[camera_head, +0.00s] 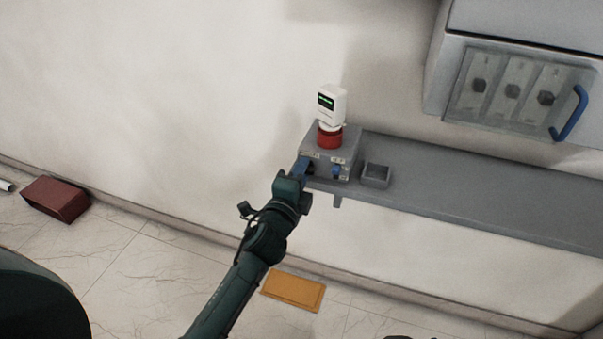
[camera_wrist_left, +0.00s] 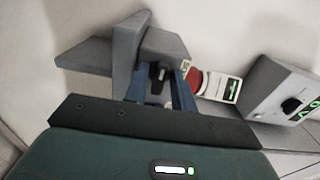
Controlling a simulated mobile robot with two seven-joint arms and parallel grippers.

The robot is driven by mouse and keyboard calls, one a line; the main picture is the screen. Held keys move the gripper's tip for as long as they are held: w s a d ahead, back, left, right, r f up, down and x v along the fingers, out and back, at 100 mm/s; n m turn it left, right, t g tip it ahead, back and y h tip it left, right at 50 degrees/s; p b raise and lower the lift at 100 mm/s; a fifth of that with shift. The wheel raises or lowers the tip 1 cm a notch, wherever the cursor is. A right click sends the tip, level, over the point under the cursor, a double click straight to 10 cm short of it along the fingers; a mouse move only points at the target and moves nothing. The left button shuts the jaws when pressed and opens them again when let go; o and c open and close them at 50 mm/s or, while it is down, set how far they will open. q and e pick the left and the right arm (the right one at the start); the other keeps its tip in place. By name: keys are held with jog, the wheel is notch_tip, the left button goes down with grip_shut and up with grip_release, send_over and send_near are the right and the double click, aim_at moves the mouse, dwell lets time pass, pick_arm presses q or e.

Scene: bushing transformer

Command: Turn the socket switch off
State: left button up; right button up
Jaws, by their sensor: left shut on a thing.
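The grey socket box (camera_head: 345,140) stands at the left end of a grey wall shelf. A red socket (camera_head: 329,137) on its top carries a white plug-like unit (camera_head: 332,104) with a small green display; the red part (camera_wrist_left: 195,80) and white unit also show in the left wrist view. My left gripper (camera_head: 302,166) is at the left of the box front. In the left wrist view its blue fingers (camera_wrist_left: 160,84) are on either side of a dark switch knob (camera_wrist_left: 158,73), shut on it.
A grey cabinet with a blue handle (camera_head: 570,113) hangs above at right. A dark red block (camera_head: 56,199) and an orange plate (camera_head: 293,291) lie on the floor.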

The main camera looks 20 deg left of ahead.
pick_arm(q)
jog(key=o, duration=0.7)
jog(key=shift+s, duration=0.15)
jog(key=s+b, duration=0.1)
jog(key=s, duration=1.2)
jog(key=shift+a, duration=0.25)
